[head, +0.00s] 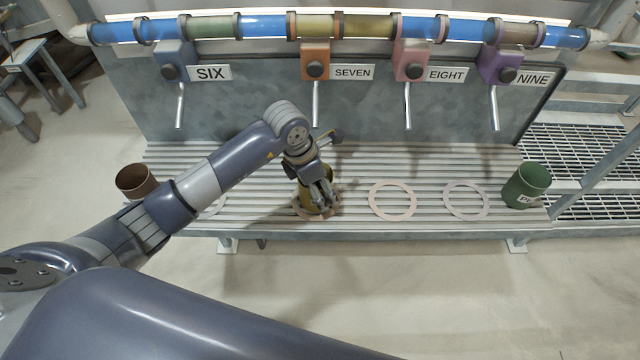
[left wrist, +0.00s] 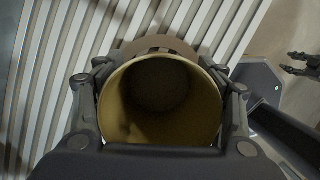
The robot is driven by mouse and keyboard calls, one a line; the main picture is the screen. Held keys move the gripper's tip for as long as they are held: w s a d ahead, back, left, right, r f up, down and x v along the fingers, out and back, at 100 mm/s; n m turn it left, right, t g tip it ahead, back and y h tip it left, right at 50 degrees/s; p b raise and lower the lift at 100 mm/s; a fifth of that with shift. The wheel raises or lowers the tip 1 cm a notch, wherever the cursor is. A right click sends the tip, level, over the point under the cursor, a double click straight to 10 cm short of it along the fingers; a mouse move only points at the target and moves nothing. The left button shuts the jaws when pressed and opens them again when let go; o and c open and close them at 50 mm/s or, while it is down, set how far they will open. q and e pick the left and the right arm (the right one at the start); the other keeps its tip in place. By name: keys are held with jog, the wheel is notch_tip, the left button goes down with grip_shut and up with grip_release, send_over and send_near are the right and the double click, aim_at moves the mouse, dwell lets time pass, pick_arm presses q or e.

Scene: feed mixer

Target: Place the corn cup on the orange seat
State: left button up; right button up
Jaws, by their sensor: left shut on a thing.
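A mustard-yellow cup (head: 318,205), apparently the corn cup, is upright at the orange seat (head: 300,209) below the SEVEN dispenser. My left gripper (head: 320,194) is shut on it from above. In the left wrist view, the cup (left wrist: 160,100) is between the fingers, its open mouth facing the camera and its inside looking empty. Part of the seat's ring (left wrist: 155,43) shows past its rim. Whether the cup's bottom touches the slats is hidden. No label shows on it. My right gripper (left wrist: 301,65) shows at the right edge of the left wrist view, fingers apart and empty.
A brown cup (head: 137,181) stands at the bench's left end and a green cup (head: 526,186) at its right end. A pink ring (head: 392,201) and a pale purple ring (head: 466,200) lie empty. Dispenser levers, including SEVEN's lever (head: 316,105), hang behind the slatted bench.

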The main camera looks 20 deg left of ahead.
pick_arm(q)
jog(key=shift+f, duration=0.2)
jog(key=o, duration=1.1)
jog(key=shift+r, duration=0.1)
jog(key=shift+c, duration=0.2)
jog(key=shift+r, duration=0.25)
jog(key=b+v, duration=0.1)
jog(key=v, duration=1.1)
jog(key=shift+f, duration=0.1)
